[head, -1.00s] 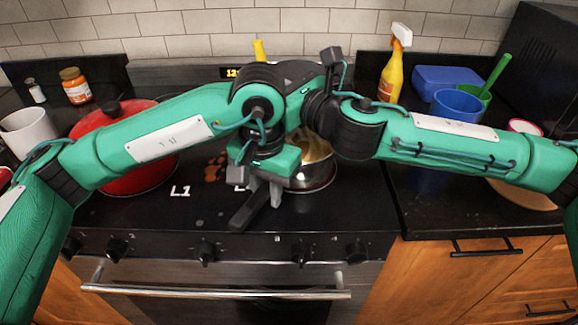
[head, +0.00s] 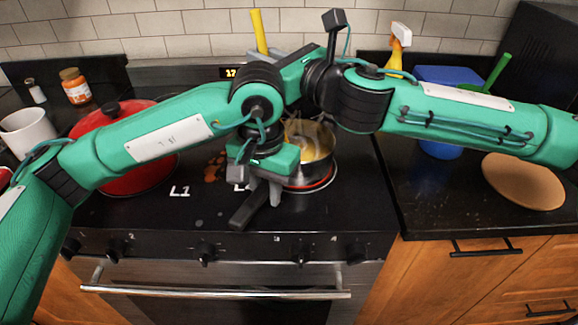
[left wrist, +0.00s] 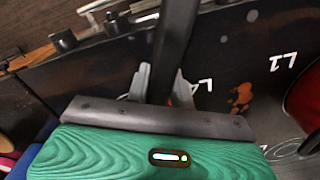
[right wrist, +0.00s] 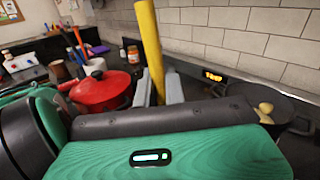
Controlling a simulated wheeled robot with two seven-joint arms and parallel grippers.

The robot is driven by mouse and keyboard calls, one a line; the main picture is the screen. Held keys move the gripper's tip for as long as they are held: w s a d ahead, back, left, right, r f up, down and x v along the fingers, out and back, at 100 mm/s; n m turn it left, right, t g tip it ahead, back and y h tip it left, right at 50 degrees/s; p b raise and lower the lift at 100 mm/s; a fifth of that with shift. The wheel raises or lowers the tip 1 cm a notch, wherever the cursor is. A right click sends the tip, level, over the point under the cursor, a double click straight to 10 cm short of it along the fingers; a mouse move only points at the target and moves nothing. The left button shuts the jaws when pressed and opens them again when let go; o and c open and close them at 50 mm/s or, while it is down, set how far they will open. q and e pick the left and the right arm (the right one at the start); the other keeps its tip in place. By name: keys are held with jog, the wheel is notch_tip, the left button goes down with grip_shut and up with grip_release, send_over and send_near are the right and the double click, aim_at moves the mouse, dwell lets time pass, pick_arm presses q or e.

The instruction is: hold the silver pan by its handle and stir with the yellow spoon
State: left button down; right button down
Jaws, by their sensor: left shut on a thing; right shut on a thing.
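The silver pan (head: 318,172) stands on a front burner of the black stove, with a red glow at its base. Its black handle (head: 247,211) points toward the front left. My left gripper (head: 263,187) is shut on this handle, which also runs between its fingers in the left wrist view (left wrist: 176,42). The yellow spoon (head: 259,32) stands nearly upright. My right gripper (right wrist: 158,90) is shut on its shaft, seen in the right wrist view (right wrist: 150,45). In the head view my arms hide most of this gripper and the spoon's middle. Something yellowish shows inside the pan (head: 312,133).
A red lidded pot (head: 140,180) stands left of the pan, partly behind my left arm. A white mug (head: 28,133) and an orange jar (head: 76,86) are farther left.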

aim_at(260, 21)
pick_arm(q)
jog(key=shift+f, duration=0.15)
pick_arm(e)
jog(key=r, duration=0.3)
jog(key=s+r, duration=0.1)
jog(key=r, duration=0.1)
jog(key=shift+a+r, duration=0.3)
jog(key=shift+a, duration=0.1)
pick_arm(q)
jog(key=shift+s, duration=0.1)
pick_arm(e)
jog(key=shift+d+r, duration=0.1)
jog(key=shift+r, duration=0.2)
jog(key=shift+w, duration=0.15)
jog(key=shift+w+d+f, duration=0.1)
jog(key=shift+d, duration=0.05)
pick_arm(q)
jog(key=c, duration=1.1)
grip_release()
